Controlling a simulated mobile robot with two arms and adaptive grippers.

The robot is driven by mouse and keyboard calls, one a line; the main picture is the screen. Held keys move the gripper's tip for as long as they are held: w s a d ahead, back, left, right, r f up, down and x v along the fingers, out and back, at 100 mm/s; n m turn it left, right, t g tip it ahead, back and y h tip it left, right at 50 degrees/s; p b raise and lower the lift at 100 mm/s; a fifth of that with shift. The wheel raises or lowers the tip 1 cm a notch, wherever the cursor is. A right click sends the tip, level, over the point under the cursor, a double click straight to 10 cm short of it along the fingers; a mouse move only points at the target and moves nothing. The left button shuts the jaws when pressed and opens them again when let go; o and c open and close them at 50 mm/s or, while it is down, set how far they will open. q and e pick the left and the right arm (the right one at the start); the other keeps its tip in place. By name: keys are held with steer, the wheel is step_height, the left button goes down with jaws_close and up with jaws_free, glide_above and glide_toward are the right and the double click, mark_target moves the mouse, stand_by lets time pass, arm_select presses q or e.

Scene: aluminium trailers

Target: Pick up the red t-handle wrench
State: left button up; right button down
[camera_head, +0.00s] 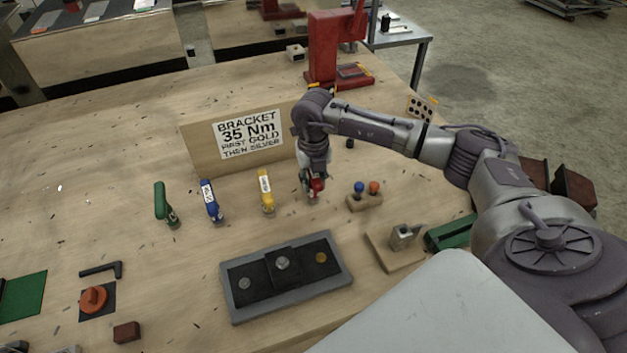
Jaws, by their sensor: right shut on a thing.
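The red t-handle wrench (317,184) stands at the right end of a row of t-handle wrenches, in front of the sign board. Only a small red part of it shows, because my right gripper (312,188) covers the rest. My right gripper points down from above and is shut on its handle. I cannot tell whether the wrench's lower end touches the table. My left gripper cannot be made out.
A sign board (249,136) stands behind the row. A grey tray (237,309) with bolts lies in front. A small block with blue and orange knobs (366,202) sits close right of the gripper. A red press (325,50) stands at the back.

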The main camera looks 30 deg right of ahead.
steer(key=shift+r, duration=0.2)
steer(key=shift+r, duration=0.25)
steer(key=r, duration=0.1)
steer(key=r+b, duration=0.2)
steer(key=shift+s+d+r, duration=0.2)
steer(key=shift+s+d, duration=0.05)
steer(key=shift+d, duration=0.1)
steer(key=s+d+r+b, duration=0.3)
steer(key=s+d+r, duration=0.3)
steer(key=s, duration=0.3)
steer(key=shift+d+r, duration=0.15)
steer(key=shift+r, duration=0.25)
steer(key=shift+w, duration=0.15)
